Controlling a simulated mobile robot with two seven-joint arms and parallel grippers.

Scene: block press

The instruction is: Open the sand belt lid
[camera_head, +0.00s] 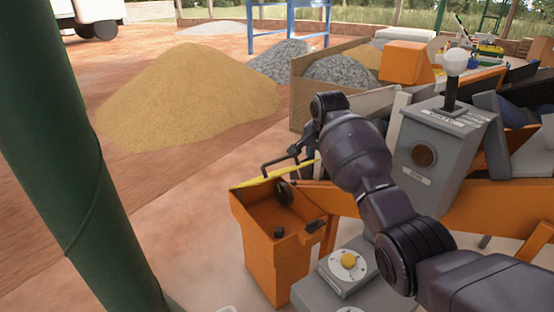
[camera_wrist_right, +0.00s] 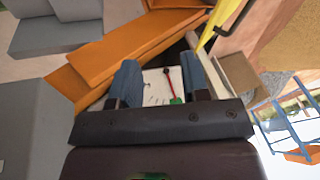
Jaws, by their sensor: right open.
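The orange sand belt box (camera_head: 275,262) stands at the lower middle of the head view. Its inside shows from above, with dark round parts in it. A yellow panel (camera_head: 262,180), seen nearly edge-on along the box's far top edge, looks like the raised lid. In the right wrist view, the yellow panel (camera_wrist_right: 234,14) and black handle (camera_wrist_right: 222,24) are at the top right, outside the jaws. My right gripper (camera_wrist_right: 164,84) is open, with nothing held between its blue-padded fingers. My left gripper is out of view.
A grey control box with a joystick (camera_head: 440,140) stands right of my right arm. A grey panel with a yellow button (camera_head: 347,260) sits near the front. A sand pile (camera_head: 185,95) lies behind left. A green post (camera_head: 75,170) crosses the left side.

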